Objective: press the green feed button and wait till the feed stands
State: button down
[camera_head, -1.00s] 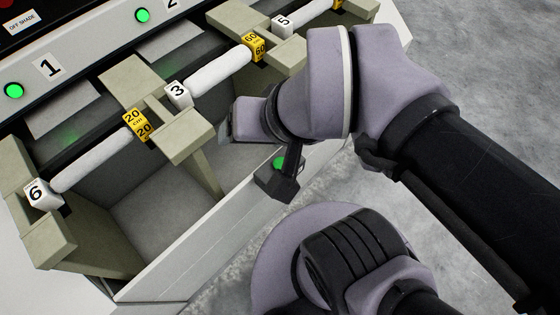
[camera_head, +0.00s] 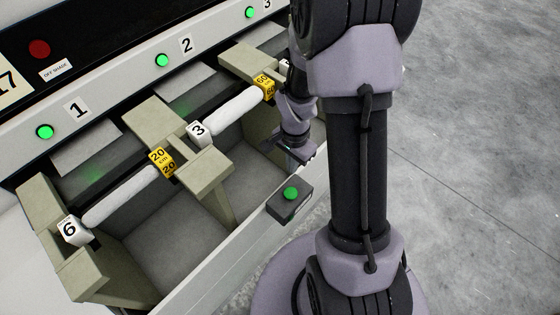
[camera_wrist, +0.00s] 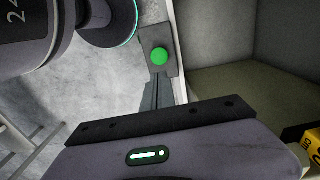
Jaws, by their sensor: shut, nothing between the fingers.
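The green feed button (camera_head: 291,193) sits on top of a dark box (camera_head: 290,207) fixed to the front edge of the machine. In the head view my gripper (camera_head: 297,155) is beyond and above the box, partly in front of the machine's trough, and looks apart from the button. The wrist view shows the green button (camera_wrist: 159,56) ahead of the gripper's dark front bar (camera_wrist: 165,122). My gripper is shut and empty. The narrow dark finger shape points toward the button. I cannot tell the exact gap.
White rolls (camera_head: 120,198) lie between beige brackets (camera_head: 207,172) with numbered and yellow marker blocks. Lit green lamps (camera_head: 45,132) line the panel, with a red button (camera_head: 39,48) at upper left. Grey floor (camera_head: 480,150) lies open at the right.

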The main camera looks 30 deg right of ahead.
aim_at(291, 192)
notch_tip(291, 192, down, 14)
jog(key=b, duration=0.5)
jog(key=shift+f, duration=0.1)
